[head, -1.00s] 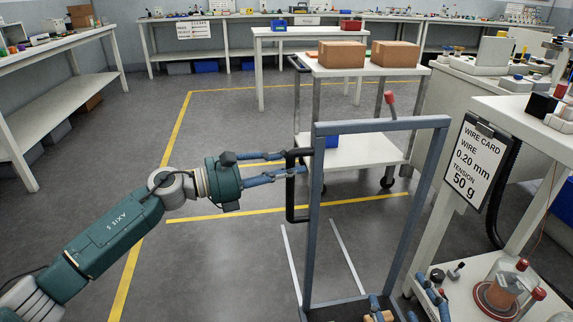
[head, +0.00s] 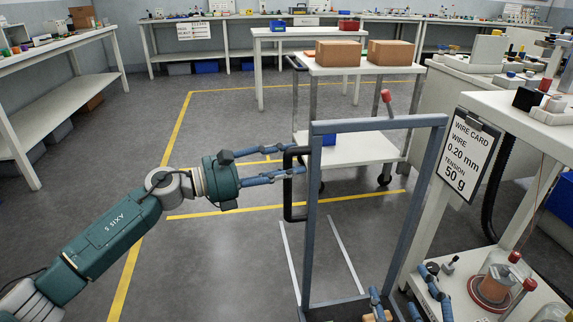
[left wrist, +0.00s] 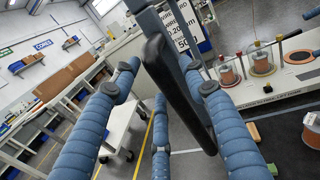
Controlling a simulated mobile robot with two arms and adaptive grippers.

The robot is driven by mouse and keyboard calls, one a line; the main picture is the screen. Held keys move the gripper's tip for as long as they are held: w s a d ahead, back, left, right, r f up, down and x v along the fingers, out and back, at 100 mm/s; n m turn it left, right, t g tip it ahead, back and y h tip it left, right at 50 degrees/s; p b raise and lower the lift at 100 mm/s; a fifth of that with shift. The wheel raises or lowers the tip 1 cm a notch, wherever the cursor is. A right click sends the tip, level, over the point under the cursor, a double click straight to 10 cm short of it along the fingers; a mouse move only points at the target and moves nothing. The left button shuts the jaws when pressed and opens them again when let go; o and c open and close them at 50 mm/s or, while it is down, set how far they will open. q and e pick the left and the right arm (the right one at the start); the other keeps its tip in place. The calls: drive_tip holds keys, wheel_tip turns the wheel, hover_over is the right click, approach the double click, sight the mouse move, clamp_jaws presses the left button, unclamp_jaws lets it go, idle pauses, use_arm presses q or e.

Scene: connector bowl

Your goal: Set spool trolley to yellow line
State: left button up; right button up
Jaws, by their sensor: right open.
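The spool trolley (head: 378,123) is a blue-grey upright frame in the right middle of the head view. A black handle (head: 289,213) stands off its left post, and tan pieces show at its cut-off base. My left gripper (head: 303,160) is at the handle's upper part, fingers spread. In the left wrist view the handle (left wrist: 172,85) runs between the open fingers; contact cannot be told. Blue fingers of my right gripper (head: 405,293) are spread by the trolley's lower right, partly out of frame. A yellow line (head: 240,211) crosses the floor beyond the trolley.
A white wheeled cart (head: 355,150) with two cardboard boxes stands behind the trolley. A bench with a wire card (head: 467,155) and a spool (head: 490,289) is close on the right. Two white floor strips (head: 346,255) lie near the trolley. Floor at left centre is clear.

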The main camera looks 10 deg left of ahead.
use_arm(q)
drive_tip(key=v, duration=1.2)
drive_tip(key=shift+d, duration=0.1)
